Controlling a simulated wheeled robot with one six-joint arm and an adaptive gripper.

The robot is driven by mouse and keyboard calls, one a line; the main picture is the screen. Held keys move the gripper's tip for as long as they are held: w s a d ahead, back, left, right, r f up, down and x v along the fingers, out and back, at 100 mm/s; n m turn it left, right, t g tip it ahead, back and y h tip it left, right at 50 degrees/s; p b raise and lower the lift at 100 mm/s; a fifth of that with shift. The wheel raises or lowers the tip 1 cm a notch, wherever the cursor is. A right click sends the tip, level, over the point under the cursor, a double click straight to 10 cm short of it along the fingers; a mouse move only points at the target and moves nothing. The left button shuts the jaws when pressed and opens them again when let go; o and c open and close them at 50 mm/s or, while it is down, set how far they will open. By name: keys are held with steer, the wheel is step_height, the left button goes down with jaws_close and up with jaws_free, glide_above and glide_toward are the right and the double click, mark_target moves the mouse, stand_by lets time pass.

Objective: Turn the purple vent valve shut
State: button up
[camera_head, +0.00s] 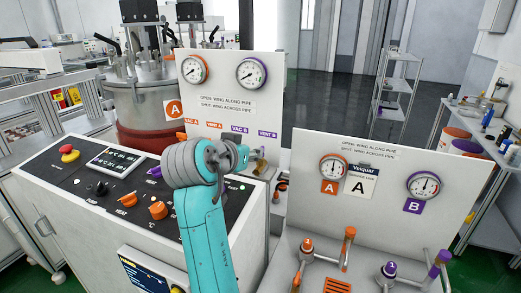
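The purple "VENT B" label (267,133) is at the lower right of the rear white gauge panel. A small brass valve fitting (260,160) shows just below it. Its wing is too small and too hidden for me to tell whether it lies along or across the pipe. My gripper (241,157) is at the end of my teal arm, close to the left of this fitting. Its fingers are hidden or too small to make out, and I cannot tell whether it touches the valve. The purple "VAC B" label (240,129) is left of "VENT B".
A front white panel (385,165) stands to the right, with an orange-handled valve (307,245) and a purple-handled valve (390,269) below. A control console (75,205) is at left, a steel pot (145,105) behind it. Shelves (400,85) stand beyond open floor.

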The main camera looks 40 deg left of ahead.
steer(key=x, duration=0.8)
steer(key=shift+w, duration=0.2)
steer(key=shift+f, duration=0.1)
jaws_close()
